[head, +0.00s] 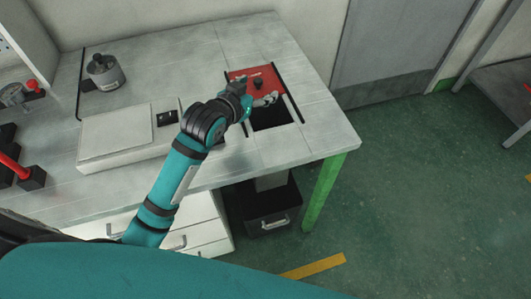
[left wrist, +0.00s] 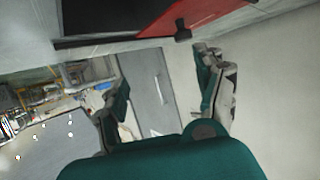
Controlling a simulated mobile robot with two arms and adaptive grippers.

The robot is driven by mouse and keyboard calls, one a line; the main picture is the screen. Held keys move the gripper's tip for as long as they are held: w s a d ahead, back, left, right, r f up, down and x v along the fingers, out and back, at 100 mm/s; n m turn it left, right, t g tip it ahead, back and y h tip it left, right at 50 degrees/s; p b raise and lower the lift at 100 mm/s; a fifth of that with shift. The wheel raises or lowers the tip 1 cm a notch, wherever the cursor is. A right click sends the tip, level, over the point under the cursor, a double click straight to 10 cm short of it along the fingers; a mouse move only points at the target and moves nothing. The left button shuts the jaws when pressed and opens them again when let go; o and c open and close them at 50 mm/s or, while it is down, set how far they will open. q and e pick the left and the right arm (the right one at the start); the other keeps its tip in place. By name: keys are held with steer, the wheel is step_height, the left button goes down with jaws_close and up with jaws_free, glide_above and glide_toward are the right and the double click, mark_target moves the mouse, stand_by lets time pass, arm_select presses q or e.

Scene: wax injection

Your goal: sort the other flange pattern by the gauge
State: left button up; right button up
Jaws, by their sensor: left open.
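A red sliding plate (head: 268,75) with a black knob (head: 258,83) lies at the back of a dark opening (head: 270,117) in the worktop. My left gripper (head: 262,100) is open and empty beside the knob, over the plate's front edge. In the left wrist view the open fingers (left wrist: 165,72) have nothing between them; the red plate (left wrist: 185,18) and its knob (left wrist: 182,30) show above them. I cannot pick out a flange pattern for certain. A grey round piece with a black top (head: 104,74) stands at the back left. My right gripper is out of view.
A flat pale device (head: 115,130) with a small dark display (head: 167,118) sits left of the arm. A black bin (head: 268,212) stands under the opening. Red-handled items (head: 28,178) crowd the left edge. The worktop's right end (head: 335,140) is clear.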

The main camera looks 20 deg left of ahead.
arm_select(q)
steer(key=v, duration=1.1)
